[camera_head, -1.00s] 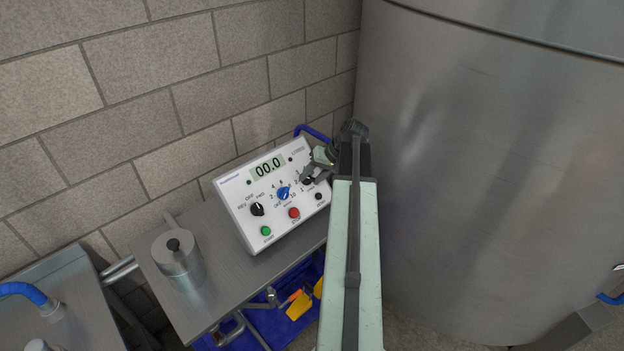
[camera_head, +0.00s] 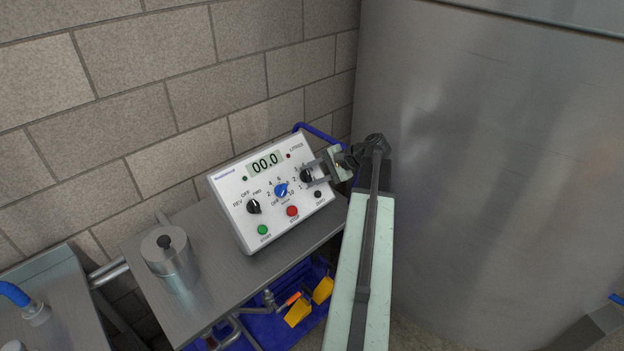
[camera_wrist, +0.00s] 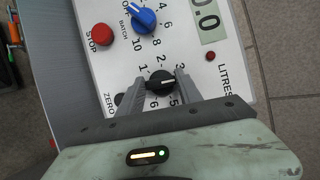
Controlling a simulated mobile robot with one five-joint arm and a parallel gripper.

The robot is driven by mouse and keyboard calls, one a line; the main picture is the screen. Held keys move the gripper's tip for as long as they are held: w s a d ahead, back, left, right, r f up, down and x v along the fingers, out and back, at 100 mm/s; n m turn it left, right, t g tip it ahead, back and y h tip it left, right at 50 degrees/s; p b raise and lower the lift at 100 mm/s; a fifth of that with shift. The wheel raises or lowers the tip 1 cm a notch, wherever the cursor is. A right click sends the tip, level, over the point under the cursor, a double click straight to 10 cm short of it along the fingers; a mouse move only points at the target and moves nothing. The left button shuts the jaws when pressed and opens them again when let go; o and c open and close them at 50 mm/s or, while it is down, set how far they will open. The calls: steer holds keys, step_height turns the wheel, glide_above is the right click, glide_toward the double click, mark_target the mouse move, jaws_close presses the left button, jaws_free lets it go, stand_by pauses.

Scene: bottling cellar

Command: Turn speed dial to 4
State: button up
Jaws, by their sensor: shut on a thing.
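The speed dial, a small black knob (camera_head: 306,176), is on the right part of the white control panel (camera_head: 236,216). My gripper (camera_head: 312,174) reaches it from the right and is shut on it. In the wrist view the knob (camera_wrist: 160,82) is between the two fingers of my gripper (camera_wrist: 158,88). Its white pointer line points to picture right, toward one finger. The figures 1, 2, 3 and 5 show around it; the spot between 3 and 5 is hidden by the finger.
A blue batch knob (camera_head: 281,190), a red stop button (camera_head: 292,211), a green start button (camera_head: 262,230) and a black REV/OFF/FWD switch (camera_head: 253,207) are close by. The display (camera_head: 265,163) reads 00.0. A steel tank (camera_head: 480,180) stands right; a lidded metal pot (camera_head: 170,262) stands left.

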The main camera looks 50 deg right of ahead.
steer(key=shift+s+f+m+t+b, duration=0.15)
steer(key=shift+m+t+b, duration=0.85)
steer(key=shift+m, duration=1)
steer(key=shift+h, duration=0.3)
steer(key=o, duration=1.4)
steer(key=p+v, duration=0.3)
steer(key=v, duration=0.4)
steer(key=shift+s+d+r, duration=0.1)
steer(key=shift+s+r, duration=0.15)
steer(key=shift+r, duration=0.05)
